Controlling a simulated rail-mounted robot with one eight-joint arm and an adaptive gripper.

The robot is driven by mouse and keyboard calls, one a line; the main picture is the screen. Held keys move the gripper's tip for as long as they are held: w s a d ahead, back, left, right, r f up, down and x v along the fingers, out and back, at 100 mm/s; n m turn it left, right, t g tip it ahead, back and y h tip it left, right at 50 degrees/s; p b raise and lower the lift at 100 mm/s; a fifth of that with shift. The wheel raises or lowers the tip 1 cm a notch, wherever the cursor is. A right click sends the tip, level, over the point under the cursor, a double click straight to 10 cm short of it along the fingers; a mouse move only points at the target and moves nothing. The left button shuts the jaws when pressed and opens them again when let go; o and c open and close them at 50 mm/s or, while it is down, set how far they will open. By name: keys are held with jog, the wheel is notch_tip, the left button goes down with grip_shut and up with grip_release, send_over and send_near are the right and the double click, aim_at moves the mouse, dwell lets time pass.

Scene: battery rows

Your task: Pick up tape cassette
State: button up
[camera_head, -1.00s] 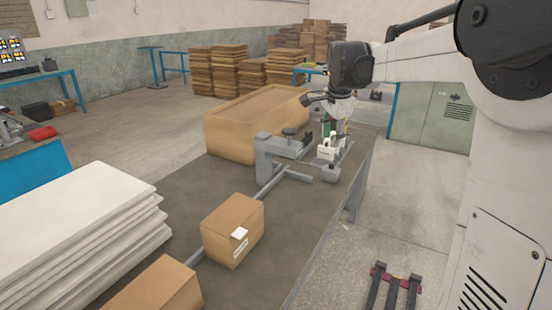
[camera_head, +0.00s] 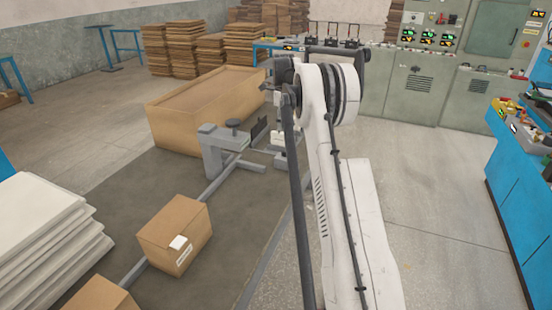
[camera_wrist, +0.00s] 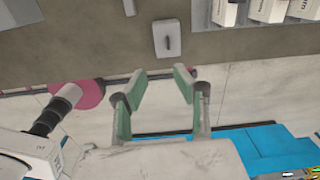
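I cannot make out a tape cassette for certain in either view. In the wrist view, my gripper (camera_wrist: 160,80) is open, with its green-padded fingers apart and nothing between them. Beyond the fingertips, a small grey piece with a dark slot (camera_wrist: 168,38) lies near the edge of the brown table (camera_wrist: 100,50); I cannot tell what it is. White printed boxes (camera_wrist: 268,10) stand at the top right of that view, cut off by the frame. In the head view, my arm hides most of the far table end and my gripper.
In the head view, a grey clamp-like fixture (camera_head: 213,150) stands before a large carton (camera_head: 215,105). A small carton (camera_head: 174,235) and white stacked sheets (camera_head: 40,235) are nearer. A blue bench (camera_head: 520,210) with small items is right. Open floor (camera_head: 440,200) lies between.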

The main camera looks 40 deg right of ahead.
jog(key=f, duration=0.1)
send_over(283, 158)
jog(key=shift+m, duration=0.3)
notch_tip(283, 158, down, 9)
jog(key=shift+w+d+r, duration=0.1)
jog(key=shift+w+r, duration=0.05)
jog(key=shift+d+f, duration=0.2)
jog(key=shift+f, duration=1.1)
jog(key=shift+d+f, duration=0.2)
jog(key=shift+f, duration=1.1)
jog(key=shift+c, duration=0.3)
grip_shut()
